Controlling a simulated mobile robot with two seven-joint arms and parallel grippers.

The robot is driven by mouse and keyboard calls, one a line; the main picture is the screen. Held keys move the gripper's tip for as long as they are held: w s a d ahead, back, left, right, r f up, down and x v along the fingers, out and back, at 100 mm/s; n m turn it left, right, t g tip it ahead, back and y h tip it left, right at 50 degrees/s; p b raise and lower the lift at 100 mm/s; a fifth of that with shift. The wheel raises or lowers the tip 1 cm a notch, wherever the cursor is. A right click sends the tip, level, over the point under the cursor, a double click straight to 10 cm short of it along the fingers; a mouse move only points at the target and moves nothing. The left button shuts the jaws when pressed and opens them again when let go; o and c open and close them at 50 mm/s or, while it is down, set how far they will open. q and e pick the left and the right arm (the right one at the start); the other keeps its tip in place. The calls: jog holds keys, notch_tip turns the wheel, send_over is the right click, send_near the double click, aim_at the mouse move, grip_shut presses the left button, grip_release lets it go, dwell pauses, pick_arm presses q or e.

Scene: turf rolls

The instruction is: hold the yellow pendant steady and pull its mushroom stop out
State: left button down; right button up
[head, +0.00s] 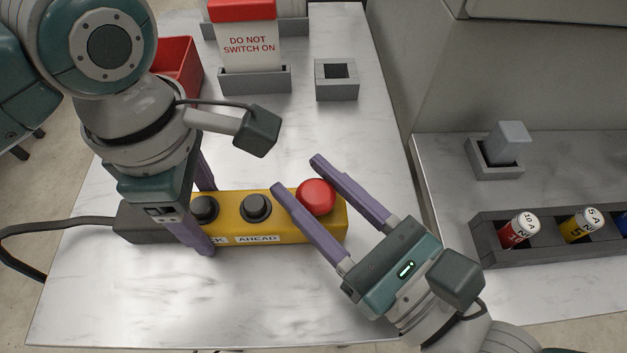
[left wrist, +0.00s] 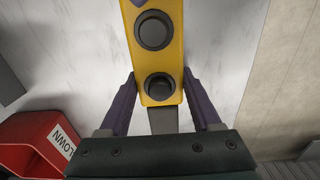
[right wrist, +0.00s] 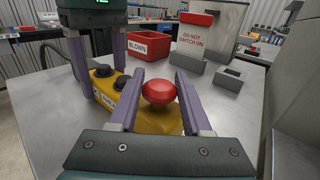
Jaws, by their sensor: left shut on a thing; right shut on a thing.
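The yellow pendant (head: 285,232) lies on the marble-topped table, with two black buttons and a label partly reading "AHEAD". Its red mushroom stop (head: 316,197) is at the right end. My left gripper (head: 208,220) is shut across the pendant's left part, near the cable end, one finger on each side; the left wrist view shows the yellow body (left wrist: 170,60) between the fingers. My right gripper (head: 296,172) is shut on the mushroom stop, whose red cap (right wrist: 158,92) shows between its fingers in the right wrist view. Whether the stop is raised cannot be told.
A black cable (head: 50,228) runs off left. Behind stand a red bin (head: 180,62), a "DO NOT SWITCH ON" card (head: 250,45) in a grey holder and a grey square socket (head: 337,80). A side bench at right carries a dark rack (head: 545,253) of labelled cylinders.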

grip_shut()
